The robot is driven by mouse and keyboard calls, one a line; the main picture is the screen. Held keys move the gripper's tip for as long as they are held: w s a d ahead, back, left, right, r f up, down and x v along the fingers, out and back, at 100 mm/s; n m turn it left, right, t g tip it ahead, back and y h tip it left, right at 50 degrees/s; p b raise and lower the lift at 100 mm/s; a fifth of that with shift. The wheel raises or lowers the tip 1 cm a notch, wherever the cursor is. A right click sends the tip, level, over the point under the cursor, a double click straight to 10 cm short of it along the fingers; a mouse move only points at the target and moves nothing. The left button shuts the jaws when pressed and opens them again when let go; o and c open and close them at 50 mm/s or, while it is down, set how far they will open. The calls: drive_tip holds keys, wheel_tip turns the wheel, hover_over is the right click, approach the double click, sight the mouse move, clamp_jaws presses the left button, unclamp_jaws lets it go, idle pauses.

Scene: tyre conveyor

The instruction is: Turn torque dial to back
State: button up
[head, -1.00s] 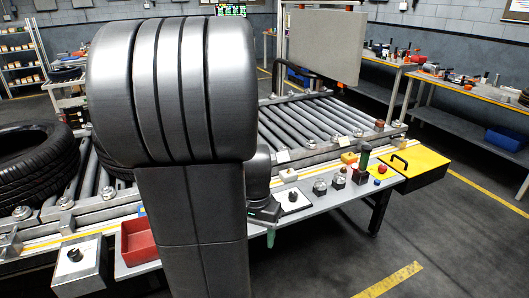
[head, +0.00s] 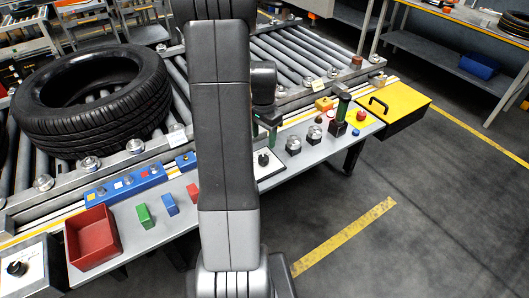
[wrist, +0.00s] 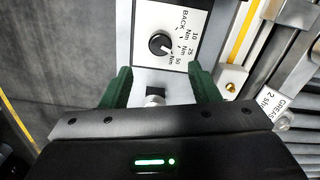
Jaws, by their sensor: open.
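The torque dial (wrist: 161,44) is a round black knob on a white plate (wrist: 183,18) marked BACK, 10 Nm, 25 Nm and 50 Nm. A small white mark shows on the knob's lower right, seemingly toward the Nm labels rather than BACK. In the head view the dial (head: 264,159) is on the bench edge just right of my arm. My gripper (wrist: 162,86) is open, its green fingers apart and empty. In the wrist view the fingertips lie below the knob, one to each side, not touching it. In the head view my gripper (head: 272,134) is partly hidden.
Clear knobs (head: 293,145), a green-topped post (head: 341,106) and a red button on a yellow block (head: 360,116) stand right of the dial. A red bin (head: 93,238), coloured blocks and a blue switch strip (head: 125,183) lie left. A tyre (head: 93,100) rests on the rollers.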

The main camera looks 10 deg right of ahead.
sight(264, 157)
wheel_tip(264, 157, down, 9)
drive_tip(key=shift+r+p, duration=0.1)
drive_tip(key=shift+p, duration=0.35)
drive_tip(key=c, duration=1)
